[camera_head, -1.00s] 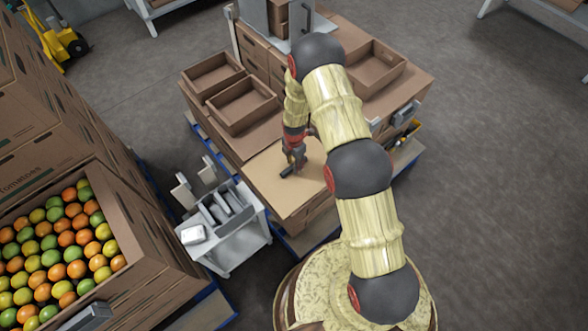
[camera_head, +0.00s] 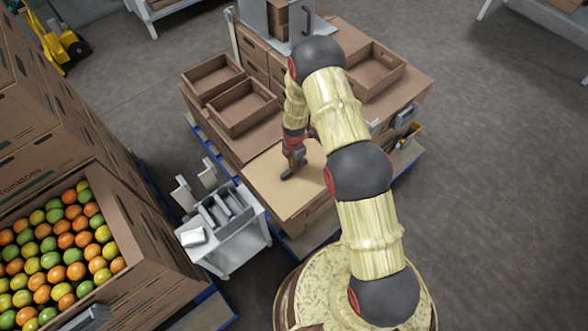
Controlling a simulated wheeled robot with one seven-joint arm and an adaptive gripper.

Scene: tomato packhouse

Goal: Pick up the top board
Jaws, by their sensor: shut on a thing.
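The top board (camera_head: 263,190) is a flat tan sheet lying level at the near corner of the stack of cardboard boxes. My gripper (camera_head: 289,174) points down at the middle of the board, with its dark fingertips at the board's surface. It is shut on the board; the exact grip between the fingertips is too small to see. I cannot tell any gap beneath the board. My arm hides part of the board's right side.
Open empty cartons (camera_head: 243,106) stand behind the board, with another carton (camera_head: 372,70) at the back right. A grey cart (camera_head: 226,238) stands close at the left. A large carton of tomatoes (camera_head: 140,240) is at the far left. The floor at right is clear.

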